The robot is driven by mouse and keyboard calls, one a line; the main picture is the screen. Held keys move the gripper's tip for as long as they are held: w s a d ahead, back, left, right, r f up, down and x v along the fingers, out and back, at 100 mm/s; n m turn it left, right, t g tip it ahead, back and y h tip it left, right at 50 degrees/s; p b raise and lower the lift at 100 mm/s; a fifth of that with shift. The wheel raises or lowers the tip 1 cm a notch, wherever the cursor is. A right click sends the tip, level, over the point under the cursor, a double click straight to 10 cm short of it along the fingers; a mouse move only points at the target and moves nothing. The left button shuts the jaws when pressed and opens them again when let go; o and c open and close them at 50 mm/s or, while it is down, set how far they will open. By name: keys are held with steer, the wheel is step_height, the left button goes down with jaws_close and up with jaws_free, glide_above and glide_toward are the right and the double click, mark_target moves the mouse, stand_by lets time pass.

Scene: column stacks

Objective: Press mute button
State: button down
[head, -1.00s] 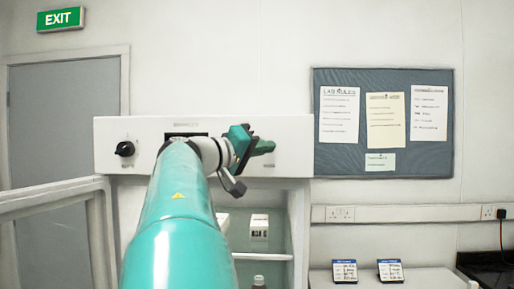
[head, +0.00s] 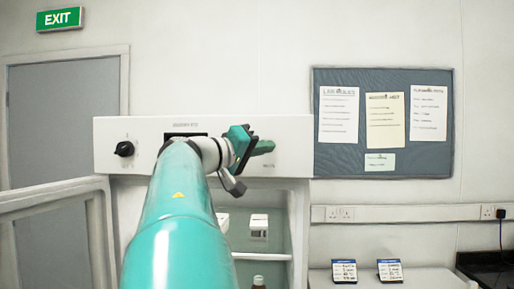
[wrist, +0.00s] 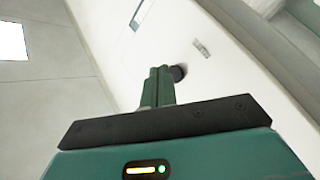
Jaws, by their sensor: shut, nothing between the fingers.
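My gripper (head: 268,147) is shut and empty, in front of the right part of the white control panel (head: 292,150) in the head view. In the wrist view its closed green fingers (wrist: 161,85) point at the panel. A dark round button (wrist: 179,73), which looks like the mute button, sits on the panel just past the fingertips, partly hidden by them. I cannot tell whether the fingertips touch it. In the head view the button is hidden behind my gripper.
A black knob (head: 124,149) is on the panel's left. A small pale label (wrist: 202,48) is near the button in the wrist view. Below the panel, an open cabinet holds a small white box (head: 259,226) and a bottle (head: 258,282). A notice board (head: 383,122) hangs to the right.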

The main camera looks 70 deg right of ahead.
steer(key=shift+w+d, duration=0.1)
steer(key=shift+d, duration=0.15)
steer(key=shift+d, duration=0.4)
stand_by(0.6)
steer(key=shift+a, duration=0.8)
steer(key=a, duration=0.2)
steer(key=s+a, duration=0.1)
steer(key=a, duration=0.2)
steer(key=shift+s, duration=0.15)
stand_by(1.0)
